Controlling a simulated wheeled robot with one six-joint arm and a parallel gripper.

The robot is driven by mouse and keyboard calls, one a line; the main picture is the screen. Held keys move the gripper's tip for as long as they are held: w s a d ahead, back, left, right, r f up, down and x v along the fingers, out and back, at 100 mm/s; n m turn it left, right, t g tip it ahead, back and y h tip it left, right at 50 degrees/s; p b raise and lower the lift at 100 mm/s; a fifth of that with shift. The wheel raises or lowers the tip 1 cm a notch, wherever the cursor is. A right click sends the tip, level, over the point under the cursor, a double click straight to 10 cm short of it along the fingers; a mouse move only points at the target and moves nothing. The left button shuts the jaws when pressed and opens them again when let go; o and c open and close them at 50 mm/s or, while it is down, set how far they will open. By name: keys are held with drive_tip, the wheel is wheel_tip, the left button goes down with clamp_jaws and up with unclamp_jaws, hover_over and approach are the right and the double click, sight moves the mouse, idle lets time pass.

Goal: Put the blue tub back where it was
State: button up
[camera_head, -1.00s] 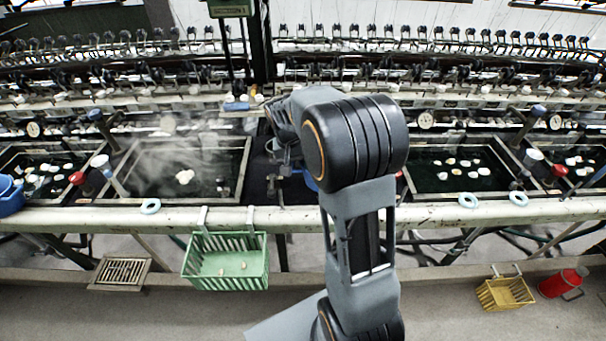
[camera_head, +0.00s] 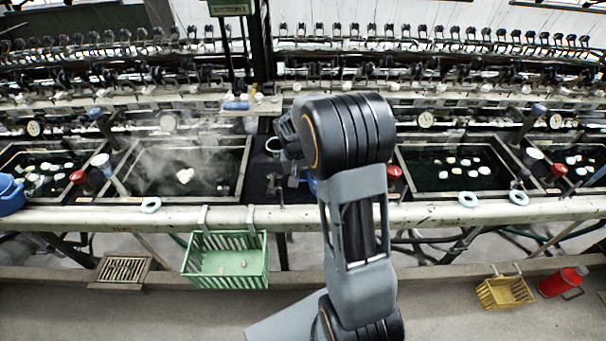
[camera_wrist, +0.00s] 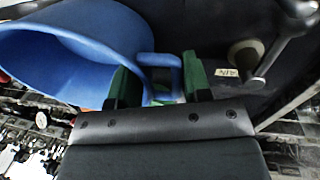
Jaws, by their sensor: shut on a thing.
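The blue tub (camera_wrist: 95,40) fills the upper left of the wrist view, with its open mouth toward the left. My gripper (camera_wrist: 160,82) has its green-tipped fingers on either side of the tub's blue handle (camera_wrist: 165,60) and is shut on it. In the head view my arm hides most of the gripper and tub; a small patch of blue (camera_head: 312,184) shows just behind the arm, over the dark section between the two middle basins. I cannot tell whether the tub touches anything below it.
A steaming basin (camera_head: 245,165) lies left of my arm and another basin (camera_head: 402,160) right. A green basket (camera_head: 186,268) hangs on the front rail (camera_head: 330,217). Another blue vessel (camera_head: 10,194) is at the far left. The wrist view shows a metal lever (camera_wrist: 275,55) nearby.

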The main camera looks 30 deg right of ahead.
drive_tip(key=o, duration=1.1)
wheel_tip(320, 180, up, 12)
drive_tip(key=a, duration=0.2)
drive_tip(key=s+a+n+t+y, duration=0.1)
drive_tip(key=s+a, duration=0.3)
drive_tip(key=s, duration=0.4)
drive_tip(key=s+a+n+t+y, duration=0.1)
drive_tip(key=s+a+n+t, duration=0.2)
drive_tip(key=s, duration=0.6)
drive_tip(key=shift+a+f+n+t, duration=0.2)
drive_tip(key=shift+a+n+t, duration=0.1)
drive_tip(key=shift+a, duration=0.65)
drive_tip(key=shift+s, duration=0.1)
